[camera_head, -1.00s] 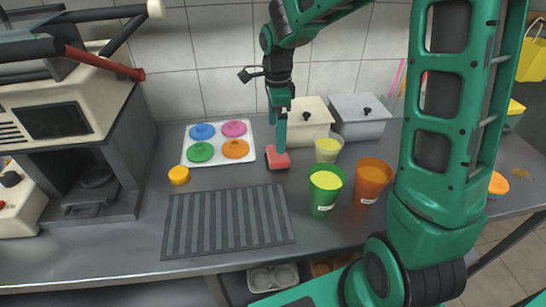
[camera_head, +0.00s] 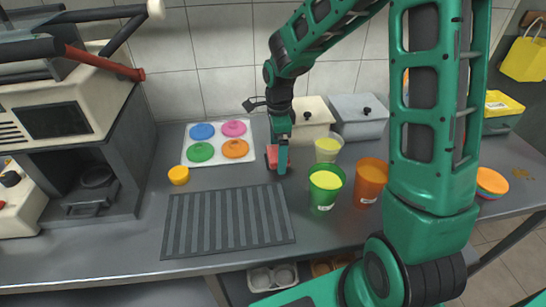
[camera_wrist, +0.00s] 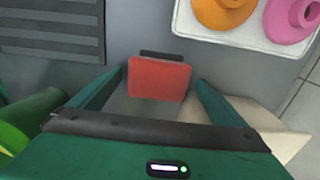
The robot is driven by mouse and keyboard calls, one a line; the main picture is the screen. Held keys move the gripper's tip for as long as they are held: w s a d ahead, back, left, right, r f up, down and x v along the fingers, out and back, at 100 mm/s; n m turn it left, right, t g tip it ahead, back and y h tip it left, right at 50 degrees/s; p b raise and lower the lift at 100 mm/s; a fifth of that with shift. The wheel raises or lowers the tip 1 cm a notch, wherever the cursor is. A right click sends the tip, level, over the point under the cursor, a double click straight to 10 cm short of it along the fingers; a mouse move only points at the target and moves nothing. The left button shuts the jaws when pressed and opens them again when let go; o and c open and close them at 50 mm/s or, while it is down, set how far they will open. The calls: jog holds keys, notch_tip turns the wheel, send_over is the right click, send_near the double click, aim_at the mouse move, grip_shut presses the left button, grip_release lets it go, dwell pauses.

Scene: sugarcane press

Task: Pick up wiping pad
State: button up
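The wiping pad (camera_wrist: 158,80) is a red block with a dark strip along its far side in the wrist view. It lies on the grey counter, and in the head view the pad (camera_head: 270,153) is partly hidden behind my gripper (camera_head: 279,168). In the wrist view my gripper (camera_wrist: 160,93) is open, with one finger on each side of the pad. Gaps show between the fingers and the pad, so it is not clasped.
A white tray with coloured lids (camera_head: 187,157) lies behind left. A ribbed dark mat (camera_head: 228,222) is in front. Green (camera_head: 325,187) and orange cups (camera_head: 370,180) stand close on the right, with lidded containers (camera_head: 358,118) behind. A yellow lid (camera_head: 178,175) lies left.

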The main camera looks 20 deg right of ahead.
jog(key=c, duration=1.1)
jog(key=shift+o, duration=0.2)
jog(key=shift+w+r, duration=0.1)
jog(key=shift+r, duration=0.35)
notch_tip(320, 180, up, 3)
jog(key=shift+r, duration=0.2)
jog(key=s+a+r, duration=0.6)
jog(key=s+a, duration=0.1)
jog(key=a, duration=0.2)
jog(key=shift+s+r, duration=0.35)
jog(key=shift+r, duration=0.05)
